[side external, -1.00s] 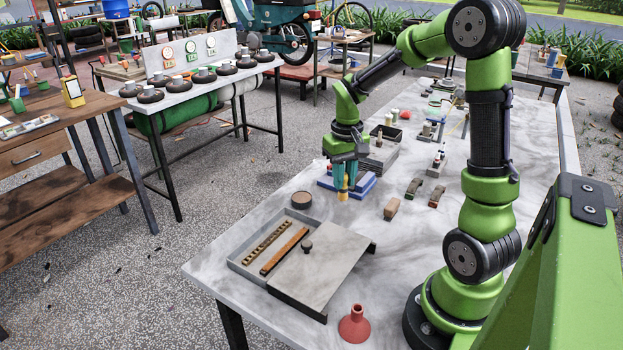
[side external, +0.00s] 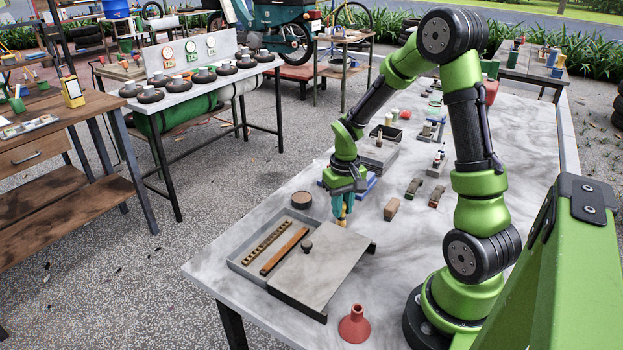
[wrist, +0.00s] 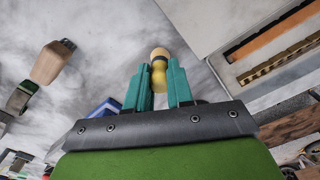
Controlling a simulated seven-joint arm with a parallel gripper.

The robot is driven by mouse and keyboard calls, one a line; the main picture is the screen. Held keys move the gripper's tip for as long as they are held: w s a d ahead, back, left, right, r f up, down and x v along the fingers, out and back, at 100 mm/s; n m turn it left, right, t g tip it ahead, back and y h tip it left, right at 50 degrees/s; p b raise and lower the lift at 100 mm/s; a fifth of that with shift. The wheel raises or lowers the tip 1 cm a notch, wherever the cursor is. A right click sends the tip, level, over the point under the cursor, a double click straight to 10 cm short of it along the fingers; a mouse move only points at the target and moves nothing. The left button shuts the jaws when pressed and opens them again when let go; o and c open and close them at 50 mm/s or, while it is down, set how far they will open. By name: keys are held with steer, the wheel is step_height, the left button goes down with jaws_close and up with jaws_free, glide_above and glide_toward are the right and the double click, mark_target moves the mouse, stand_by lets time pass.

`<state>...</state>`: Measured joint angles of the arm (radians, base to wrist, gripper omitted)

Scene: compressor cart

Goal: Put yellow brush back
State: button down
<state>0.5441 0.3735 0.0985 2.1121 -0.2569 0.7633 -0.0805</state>
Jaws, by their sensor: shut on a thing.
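My gripper (side external: 342,212) has teal fingers and is shut on the yellow brush (wrist: 159,72). In the wrist view, the brush shows between the fingertips (wrist: 159,86), with a dark band and a pale tan end. In the side view, only a little yellow shows at the fingertips, just behind the grey tray (side external: 240,262) and its partly drawn lid (side external: 315,270). I cannot tell whether the brush touches the table. The tray's open part holds a brass strip with holes (side external: 267,243) and an orange-brown bar (side external: 285,251).
A round brown disc (side external: 301,200) lies left of my gripper. A blue tray (side external: 366,186) is behind it. A red funnel (side external: 354,325) stands at the front. Marble right of the lid is clear.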

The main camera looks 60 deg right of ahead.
steer(key=c, duration=1)
jaws_free()
steer(key=shift+r, duration=0.1)
step_height(320, 180, up, 12)
steer(key=s+a+r+n+t+y, duration=0.1)
steer(key=s+a+r+t, duration=0.2)
steer(key=a, duration=0.6)
steer(key=s+a+r+n+t+y, duration=0.1)
steer(key=s+a+r+t, duration=0.3)
steer(key=a, duration=0.5)
steer(key=shift+s+a+r, duration=0.4)
steer(key=shift+s+r, duration=0.05)
steer(key=shift+r, duration=0.4)
